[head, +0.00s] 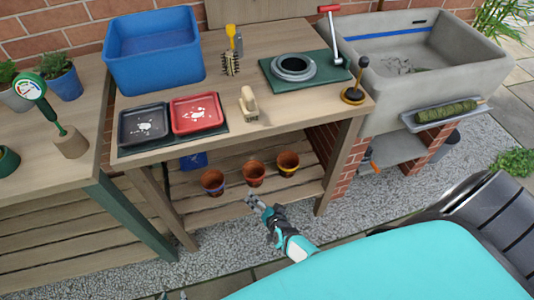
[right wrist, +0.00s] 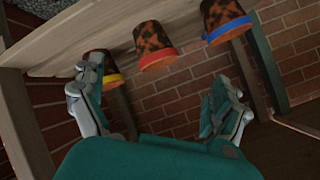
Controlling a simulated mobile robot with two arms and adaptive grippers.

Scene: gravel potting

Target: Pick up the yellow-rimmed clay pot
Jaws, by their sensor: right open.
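The yellow-rimmed clay pot (head: 287,164) stands at the right end of a row of three pots on the lower shelf. The right wrist view shows the row upside down, with the yellow-rimmed pot (right wrist: 108,60) beyond the left-hand finger, which partly covers it. My right gripper (head: 255,201) is open and empty, in front of the shelf and apart from the pots; its spread fingers show in the right wrist view (right wrist: 160,105). Two small dark tips at the bottom edge of the head view may be my left gripper (head: 174,295), mostly cut off.
A red-rimmed pot (head: 254,173) stands in the middle and a blue-rimmed pot (head: 213,182) at the left. The tabletop (head: 300,118) lies above the shelf (head: 235,205). A table leg (head: 340,165) stands right of the pots. Gravel (head: 225,245) lies in front.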

